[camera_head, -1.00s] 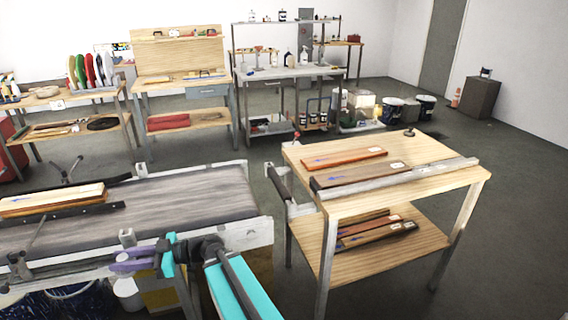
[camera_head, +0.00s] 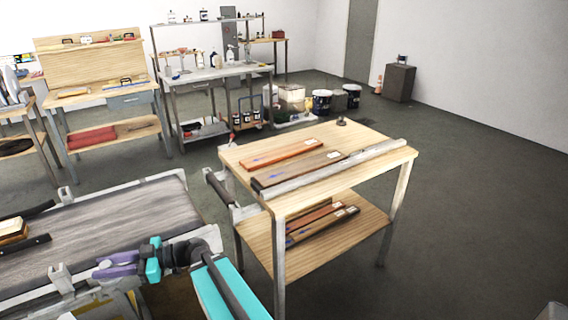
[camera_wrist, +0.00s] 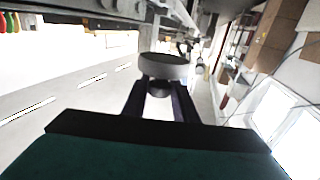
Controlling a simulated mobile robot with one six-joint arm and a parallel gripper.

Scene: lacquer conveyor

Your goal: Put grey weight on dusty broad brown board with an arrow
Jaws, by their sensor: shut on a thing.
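My gripper (camera_head: 100,265), with purple fingers, is low at the left in the head view, by the conveyor's near edge. In the wrist view its dark fingers (camera_wrist: 158,100) are shut on the grey weight (camera_wrist: 163,66), a round disc with a narrow neck between the fingers. In the head view I cannot make the weight out clearly. A broad brown board (camera_head: 300,170) with a blue arrow mark and a white label lies on the wooden table, right of and apart from my gripper. Dust on it is too small to tell.
A reddish-orange board (camera_head: 282,153) lies behind the brown one on the table (camera_head: 375,165). A metal rail (camera_head: 335,168) runs along the table's front. A small dark knobbed object (camera_head: 341,122) stands at the back. Several boards (camera_head: 315,220) lie below. The conveyor (camera_head: 100,228) is left.

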